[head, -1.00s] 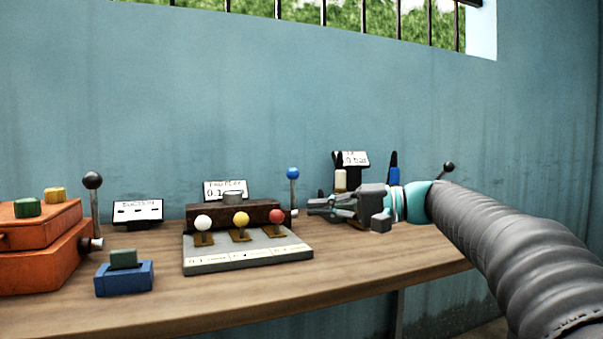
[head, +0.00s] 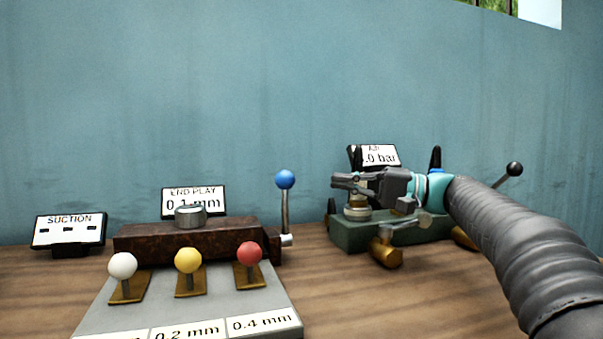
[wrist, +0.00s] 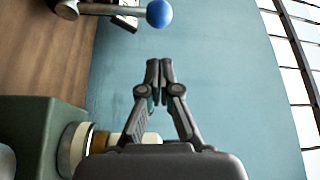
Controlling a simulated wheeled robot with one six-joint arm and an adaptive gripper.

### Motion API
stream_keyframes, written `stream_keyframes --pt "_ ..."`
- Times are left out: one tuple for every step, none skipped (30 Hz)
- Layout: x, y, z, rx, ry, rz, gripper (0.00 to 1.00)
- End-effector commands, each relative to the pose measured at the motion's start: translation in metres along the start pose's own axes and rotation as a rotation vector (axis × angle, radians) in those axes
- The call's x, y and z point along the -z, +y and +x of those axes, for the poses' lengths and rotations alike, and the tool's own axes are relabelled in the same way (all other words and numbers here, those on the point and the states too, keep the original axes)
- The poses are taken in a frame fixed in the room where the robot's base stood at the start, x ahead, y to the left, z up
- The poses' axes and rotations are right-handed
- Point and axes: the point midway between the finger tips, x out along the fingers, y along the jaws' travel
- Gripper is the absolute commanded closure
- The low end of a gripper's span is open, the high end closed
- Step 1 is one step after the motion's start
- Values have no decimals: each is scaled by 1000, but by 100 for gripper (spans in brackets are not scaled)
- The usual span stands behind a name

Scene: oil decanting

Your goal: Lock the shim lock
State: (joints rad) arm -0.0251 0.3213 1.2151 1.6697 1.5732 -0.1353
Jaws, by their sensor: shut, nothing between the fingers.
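A lever with a blue ball (head: 285,180) stands upright at the right end of a dark brown block (head: 150,243); it also shows at the top of the wrist view (wrist: 159,13). Which part is the shim lock is not labelled. Three shims with a white knob (head: 123,265), a yellow knob (head: 188,260) and a red knob (head: 249,253) sit on a grey plate (head: 205,305) in front of the block. My gripper (head: 335,181) is shut and empty, pointing left, to the right of the blue-ball lever and apart from it. Its fingertips (wrist: 159,68) meet in the wrist view.
A green device (head: 350,236) with brass parts stands under my gripper, with a pressure display (head: 380,155) behind it. A black-ball lever (head: 514,169) is at the right. END PLAY (head: 193,201) and SUCTION (head: 68,231) displays stand at the back. Table is clear at front right.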

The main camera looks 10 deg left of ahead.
Motion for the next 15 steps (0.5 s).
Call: stream_keyframes --pt "0 0 0 0 1 -1 100" --pt "0 0 -1 0 1 -1 100" --pt "0 0 -1 0 2 -1 100" --pt "0 0 -1 0 2 -1 100" --pt "1 0 -2 0 3 -1 100" --pt "1 0 -2 0 4 -1 100" --pt "1 0 -3 -1 4 -1 100" --pt "1 0 -3 -1 5 -1 100" --pt "1 0 -2 -1 5 -1 100" --pt "1 0 -2 -1 4 -1 100" --pt "1 0 0 -1 4 -1 100" --pt "1 0 2 -1 4 -1 100" --pt "1 0 5 -1 3 -1 100" --pt "1 0 9 0 2 0 100" --pt "0 0 14 0 0 0 100"
